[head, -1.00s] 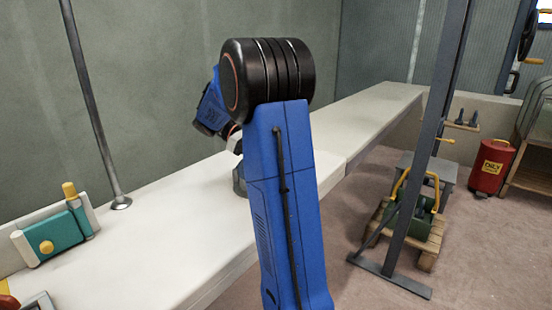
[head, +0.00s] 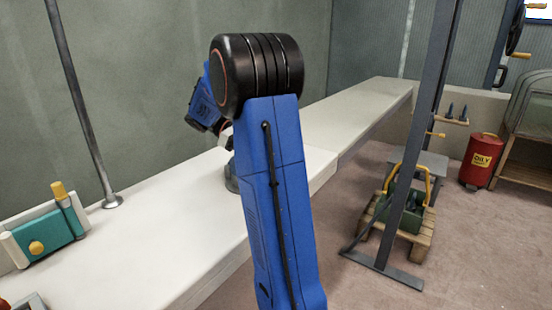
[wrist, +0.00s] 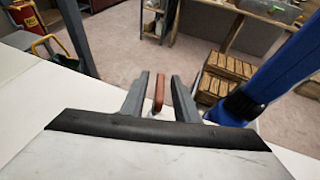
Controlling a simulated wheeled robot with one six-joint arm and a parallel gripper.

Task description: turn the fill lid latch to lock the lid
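In the wrist view my gripper (wrist: 160,76) has its two grey fingers apart, with a red upright handle (wrist: 158,92) between them, apparently the fill lid latch. Narrow gaps show between the handle and both fingers. The handle's base and the lid under it are hidden by the gripper body. In the head view my blue arm covers most of the work spot. Only a grey round part (head: 232,178) shows beside the arm on the white counter; I cannot tell whether it belongs to the lid.
The long white counter (head: 160,235) runs along the wall. A teal box with yellow knobs (head: 45,232) and a metal pole (head: 85,110) stand at left. At right are a dark steel post (head: 415,150), a green tool carrier (head: 405,205) on a pallet and a red can (head: 481,160).

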